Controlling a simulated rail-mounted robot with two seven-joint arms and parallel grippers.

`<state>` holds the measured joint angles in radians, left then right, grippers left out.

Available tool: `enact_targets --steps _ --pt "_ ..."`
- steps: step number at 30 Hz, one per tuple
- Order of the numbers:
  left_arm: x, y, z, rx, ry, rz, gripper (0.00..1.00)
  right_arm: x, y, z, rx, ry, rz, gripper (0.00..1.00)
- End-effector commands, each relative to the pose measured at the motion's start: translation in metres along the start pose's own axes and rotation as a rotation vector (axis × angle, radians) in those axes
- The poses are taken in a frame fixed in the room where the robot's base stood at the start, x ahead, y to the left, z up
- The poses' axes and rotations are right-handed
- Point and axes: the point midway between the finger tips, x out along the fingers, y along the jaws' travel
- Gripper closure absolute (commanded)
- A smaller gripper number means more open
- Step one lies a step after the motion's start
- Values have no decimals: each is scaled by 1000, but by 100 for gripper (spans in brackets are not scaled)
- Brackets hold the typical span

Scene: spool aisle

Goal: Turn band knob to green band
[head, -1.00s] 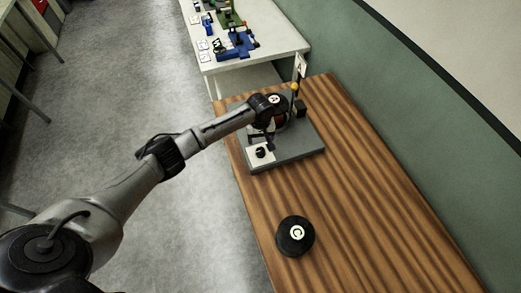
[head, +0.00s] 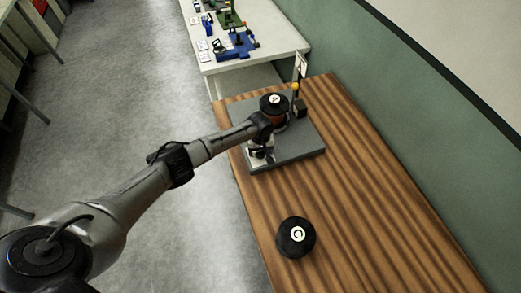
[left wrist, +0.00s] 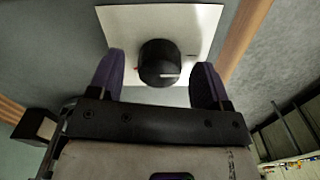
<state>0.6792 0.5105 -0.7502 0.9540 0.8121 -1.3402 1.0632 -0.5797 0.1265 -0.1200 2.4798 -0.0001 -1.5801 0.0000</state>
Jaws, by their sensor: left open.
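The band knob (left wrist: 158,60) is a black round knob with a pale pointer line, on a white square plate (left wrist: 125,22) in the left wrist view. The pointer line aims toward the lower right there. A small red mark shows beside the knob; I cannot make out a green band. My left gripper (left wrist: 159,66) is open, with one purple finger on each side of the knob and visible gaps between. In the head view my left gripper (head: 262,149) is over the front left corner of the grey base (head: 290,153) and hides most of the knob. My right gripper is not in view.
A black spool marked A (head: 273,101) sits on the grey base, beside a post with a yellow ball (head: 295,87). A black spool marked C (head: 296,238) lies on the wooden table (head: 350,190). A white table (head: 285,45) with coloured parts stands behind.

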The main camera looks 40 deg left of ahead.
Motion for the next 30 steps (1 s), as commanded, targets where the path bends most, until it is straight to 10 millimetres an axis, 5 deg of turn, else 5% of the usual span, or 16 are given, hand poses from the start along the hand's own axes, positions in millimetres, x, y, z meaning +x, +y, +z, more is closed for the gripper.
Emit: enact_targets --steps 16,30 --pt "0 0 0 0 0 0 76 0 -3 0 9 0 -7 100" --pt "-2 1 1 144 -1 1 78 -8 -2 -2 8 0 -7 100"
